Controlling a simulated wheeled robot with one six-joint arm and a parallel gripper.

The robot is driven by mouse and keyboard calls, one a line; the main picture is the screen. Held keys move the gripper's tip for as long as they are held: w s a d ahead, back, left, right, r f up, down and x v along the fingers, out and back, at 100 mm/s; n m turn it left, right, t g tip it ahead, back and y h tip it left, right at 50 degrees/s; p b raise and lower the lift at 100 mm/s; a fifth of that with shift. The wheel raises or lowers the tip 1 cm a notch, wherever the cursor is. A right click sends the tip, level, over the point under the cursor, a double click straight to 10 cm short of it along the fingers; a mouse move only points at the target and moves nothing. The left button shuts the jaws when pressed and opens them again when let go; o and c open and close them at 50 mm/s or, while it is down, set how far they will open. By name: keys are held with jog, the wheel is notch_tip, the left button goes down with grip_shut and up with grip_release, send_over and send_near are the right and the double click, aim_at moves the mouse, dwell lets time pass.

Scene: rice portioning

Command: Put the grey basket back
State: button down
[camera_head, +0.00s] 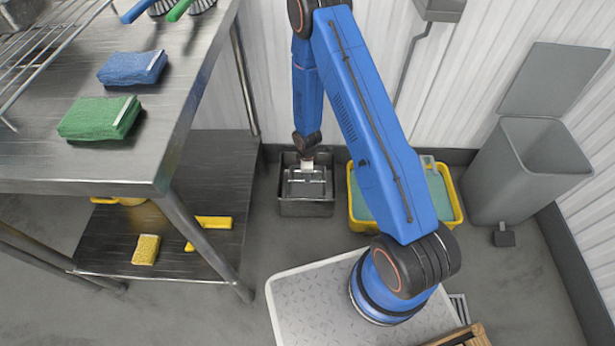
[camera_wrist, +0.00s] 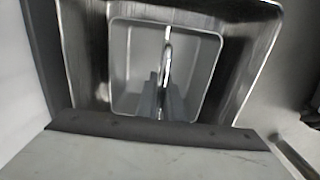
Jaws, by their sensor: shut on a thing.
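The grey basket (camera_head: 303,190) sits inside a dark steel bin (camera_head: 306,210) on the floor by the wall. In the wrist view the basket (camera_wrist: 205,60) appears as a light grey rounded square within the bin's steel walls (camera_wrist: 85,60). Its thin upright handle (camera_wrist: 167,50) stands between my gripper's fingers. My gripper (camera_head: 307,168) reaches down over the bin, and its fingers also show in the wrist view (camera_wrist: 160,100), shut on the handle. The basket's underside is hidden, so I cannot tell whether it touches the bin's floor.
A yellow tub (camera_head: 457,205) with greenish contents stands right of the bin, partly behind my arm. A grey pedal bin (camera_head: 500,170) with its lid up is farther right. A steel table (camera_head: 60,165) with sponges and a rack stands left; its lower shelf (camera_head: 190,260) holds yellow items.

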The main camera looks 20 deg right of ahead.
jog(key=shift+f, duration=0.1)
jog(key=c, duration=1.9)
grip_release()
notch_tip(320, 180, up, 12)
jog(key=shift+r, duration=0.25)
jog(key=s+d+r+m+t, duration=0.1)
jog(key=s+r+m, duration=0.15)
jog(key=r, duration=0.85)
jog(key=s+d+r+m+t, duration=0.1)
jog(key=s+d+r+m, duration=0.15)
jog(key=r, duration=0.85)
jog(key=s+d+r+m, duration=0.15)
jog(key=s+r, duration=0.25)
jog(key=r, duration=0.7)
jog(key=s+r+m+t, duration=0.1)
jog(key=s+r+m, duration=0.1)
jog(key=s+r, duration=0.3)
jog(key=s+d+r+m+t, duration=0.1)
jog(key=s+r+m, duration=0.2)
jog(key=s, duration=0.8)
jog(key=s+r+m, duration=0.3)
jog(key=s+r, duration=0.4)
jog(key=s, duration=0.1)
jog(key=shift+s+d+t, duration=0.2)
jog(key=shift+d+t, duration=0.2)
jog(key=shift+r, duration=0.1)
